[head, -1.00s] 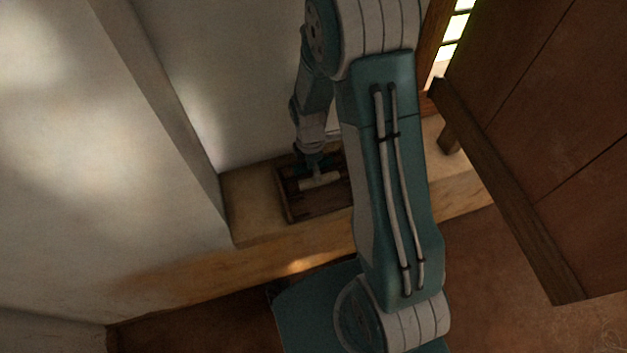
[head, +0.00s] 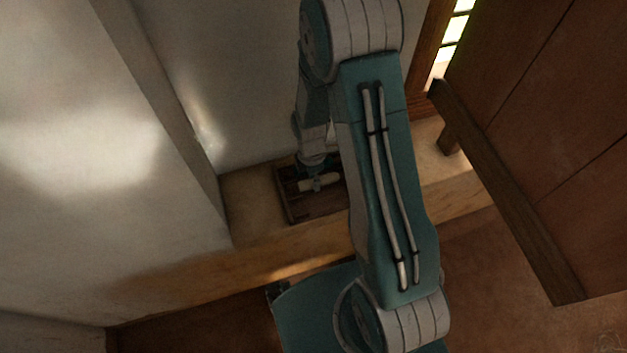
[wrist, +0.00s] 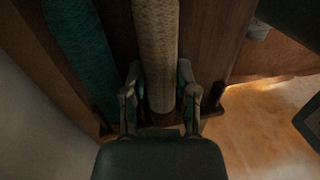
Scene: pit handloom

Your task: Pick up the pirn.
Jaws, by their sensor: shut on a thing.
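The pirn (wrist: 157,45) is a long cream, thread-wound rod that runs up the wrist view. It also shows in the head view as a small pale bar (head: 328,181) at the wooden tray (head: 305,214). My gripper (wrist: 160,100) is shut on the pirn, one finger on each side near its lower end. In the head view my gripper (head: 315,180) is small and dark over the tray. I cannot tell whether the pirn touches the tray floor. My arm hides the tray's right part in the head view.
A teal rod (wrist: 82,60) lies left of the pirn in the tray. The tray stands on a pale ledge (head: 255,205) against a white wall (head: 240,90). A dark wooden panel (head: 550,130) slants at the right. The ledge left of the tray is clear.

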